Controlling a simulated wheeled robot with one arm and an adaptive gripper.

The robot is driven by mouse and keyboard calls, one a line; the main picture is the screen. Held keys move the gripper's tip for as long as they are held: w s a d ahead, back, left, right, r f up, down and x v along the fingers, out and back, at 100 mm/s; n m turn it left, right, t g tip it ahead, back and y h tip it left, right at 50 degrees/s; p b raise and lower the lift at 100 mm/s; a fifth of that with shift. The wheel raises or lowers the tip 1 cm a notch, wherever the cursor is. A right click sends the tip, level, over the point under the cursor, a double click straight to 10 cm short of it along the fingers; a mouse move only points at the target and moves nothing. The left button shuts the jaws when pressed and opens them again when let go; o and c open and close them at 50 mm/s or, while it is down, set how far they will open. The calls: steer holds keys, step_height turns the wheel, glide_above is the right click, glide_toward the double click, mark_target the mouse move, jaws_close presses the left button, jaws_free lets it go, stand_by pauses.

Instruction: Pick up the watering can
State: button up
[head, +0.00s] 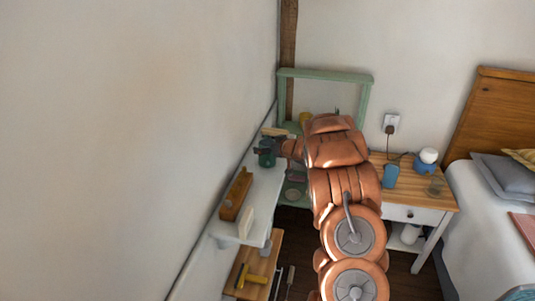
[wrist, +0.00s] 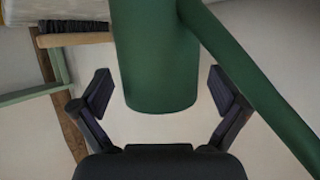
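The watering can is dark green. In the head view the can (head: 266,158) is small and partly hidden by my gripper (head: 264,150), at the far end of the white wall shelf. In the wrist view its rounded body (wrist: 158,65) fills the upper middle, and a long green bar, spout or handle, slants down to the right. My gripper (wrist: 161,95) is open, with one dark finger on each side of the body. Gaps show between both fingers and the can. The can's top is out of the wrist frame.
The white shelf (head: 258,188) also holds a wooden block-like object (head: 236,193) and a pale upright piece nearer me. A green frame (head: 325,74) stands behind. A nightstand (head: 421,194) with a blue-and-white object (head: 426,160) and a bed (head: 480,225) are right. A lower wooden shelf (head: 262,262) holds yellow items.

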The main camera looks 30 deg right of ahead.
steer(key=c, duration=1.5)
steer(key=shift+c, duration=0.3)
steer(key=shift+r, duration=0.15)
